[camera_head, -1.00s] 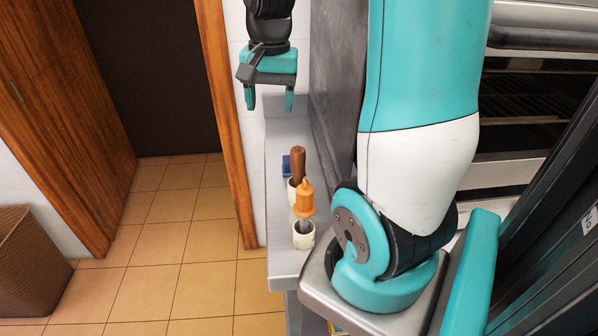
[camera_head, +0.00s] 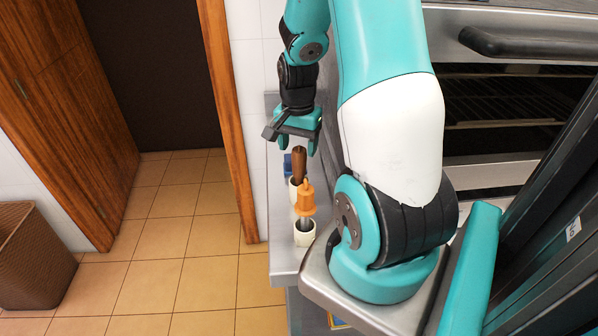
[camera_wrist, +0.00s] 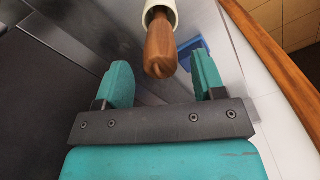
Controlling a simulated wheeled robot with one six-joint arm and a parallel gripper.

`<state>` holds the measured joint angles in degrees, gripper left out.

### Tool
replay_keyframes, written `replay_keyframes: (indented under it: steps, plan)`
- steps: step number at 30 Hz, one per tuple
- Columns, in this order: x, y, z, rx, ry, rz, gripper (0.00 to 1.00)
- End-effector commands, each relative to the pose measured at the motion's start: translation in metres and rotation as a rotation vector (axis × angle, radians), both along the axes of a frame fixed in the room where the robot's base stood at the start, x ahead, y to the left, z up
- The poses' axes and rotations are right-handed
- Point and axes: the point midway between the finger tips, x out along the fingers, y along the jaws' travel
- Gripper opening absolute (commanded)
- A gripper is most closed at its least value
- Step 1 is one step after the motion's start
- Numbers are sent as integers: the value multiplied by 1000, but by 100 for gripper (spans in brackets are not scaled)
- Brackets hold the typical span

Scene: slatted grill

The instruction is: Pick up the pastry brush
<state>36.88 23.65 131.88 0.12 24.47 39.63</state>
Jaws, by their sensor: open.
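A brown wooden handle (camera_head: 299,168) stands up out of a small white cup (camera_head: 293,190) on the narrow grey shelf. It also shows in the wrist view (camera_wrist: 159,46), its rounded end toward me. An orange-handled tool (camera_head: 305,201) with a metal shaft stands in a nearer cream cup (camera_head: 304,236). The lower ends of both are hidden, so I cannot tell which is the pastry brush. My gripper (camera_head: 297,146) is open and empty, just above the brown handle. In the wrist view my gripper (camera_wrist: 163,76) has the handle's end between its fingers in the picture, with no contact visible.
A small blue object (camera_head: 287,165) lies beside the white cup and shows in the wrist view (camera_wrist: 194,45). A grey panel edges the shelf (camera_head: 284,258) on the right. An oven (camera_head: 500,100) stands further right.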

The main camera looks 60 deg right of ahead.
Motion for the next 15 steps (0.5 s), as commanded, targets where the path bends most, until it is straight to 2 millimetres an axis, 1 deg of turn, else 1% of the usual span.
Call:
replay_keyframes:
  steps: [9, 12, 15]
  plan:
    - [0, -4, -40, 3, 4, 1, 63]
    - [0, -4, -46, 1, 2, 0, 63]
    - [0, -4, -47, 1, 0, 0, 63]
